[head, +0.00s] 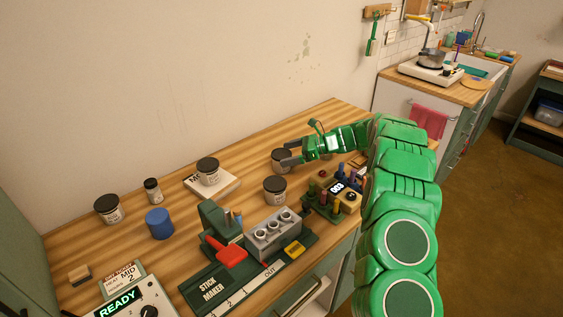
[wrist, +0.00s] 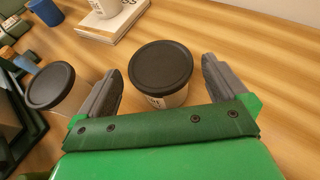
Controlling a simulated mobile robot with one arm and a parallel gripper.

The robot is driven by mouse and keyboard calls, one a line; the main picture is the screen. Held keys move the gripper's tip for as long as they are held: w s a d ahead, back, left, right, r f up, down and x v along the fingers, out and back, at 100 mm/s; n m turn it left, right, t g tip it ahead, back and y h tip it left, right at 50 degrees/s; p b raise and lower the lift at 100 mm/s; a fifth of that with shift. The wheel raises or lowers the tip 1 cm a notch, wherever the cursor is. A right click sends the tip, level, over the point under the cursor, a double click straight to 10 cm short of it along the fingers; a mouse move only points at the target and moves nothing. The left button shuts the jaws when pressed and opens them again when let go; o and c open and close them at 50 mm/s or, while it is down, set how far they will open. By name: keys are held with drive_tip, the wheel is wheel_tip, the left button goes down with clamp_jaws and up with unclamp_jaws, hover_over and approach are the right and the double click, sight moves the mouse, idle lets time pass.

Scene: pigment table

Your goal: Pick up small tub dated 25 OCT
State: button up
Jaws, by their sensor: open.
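Several tubs with black lids and pale labels stand on the wooden table; the dates are too small to read, so I cannot tell which says 25 OCT. My gripper (head: 291,153) is open at the back right. One tub (head: 280,163) stands at its fingers; in the wrist view this tub (wrist: 161,75) is upright between the two open fingers, not clamped. A second tub (head: 275,190) stands nearer the front and shows left of the fingers in the wrist view (wrist: 52,90). Other tubs are a smaller one (head: 152,190), one at far left (head: 108,209) and one on a book (head: 208,172).
A white book (head: 222,188) lies at the back. A blue cylinder (head: 159,223), the stick maker (head: 210,290) with its grey mould block (head: 275,235), and a counter stand with pegs (head: 335,190) crowd the front. Bare wood lies behind the tubs.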

drive_tip(key=x, duration=0.3)
drive_tip(key=shift+a+f, duration=0.1)
drive_tip(key=shift+f, duration=0.05)
drive_tip(key=shift+c, duration=0.3)
drive_tip(key=c, duration=1)
drive_tip(key=shift+o, duration=0.2)
